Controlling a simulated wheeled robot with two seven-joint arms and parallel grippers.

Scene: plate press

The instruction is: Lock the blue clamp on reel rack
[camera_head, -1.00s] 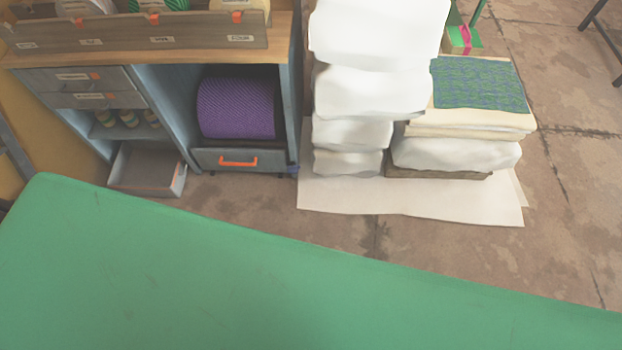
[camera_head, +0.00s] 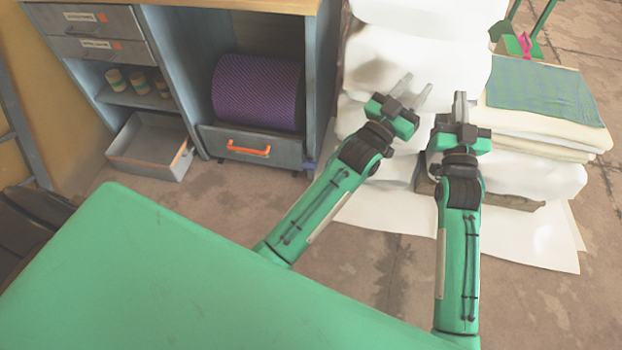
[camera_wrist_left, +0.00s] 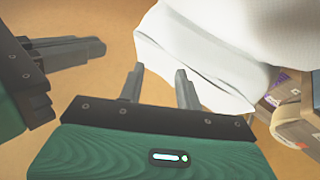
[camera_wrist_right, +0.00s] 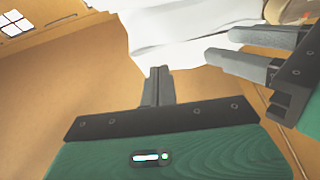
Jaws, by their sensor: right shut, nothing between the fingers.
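A purple reel (camera_head: 258,92) sits in the grey-blue cabinet bay that looks like the reel rack (camera_head: 323,85). A small dark-blue piece (camera_head: 309,168) at the rack's lower right corner may be the blue clamp; its state is too small to tell. My left gripper (camera_head: 415,88) is open and empty, right of the rack, in front of the white stack; its parted fingers show in the left wrist view (camera_wrist_left: 160,85). My right gripper (camera_head: 460,97) is shut and empty, further right; its closed fingers show in the right wrist view (camera_wrist_right: 160,72). Both are apart from the rack.
A drawer with an orange handle (camera_head: 249,148) is under the reel. White bundles (camera_head: 410,30) and folded cloths (camera_head: 540,95) stand at right. Bare floor (camera_head: 225,200) lies before the rack.

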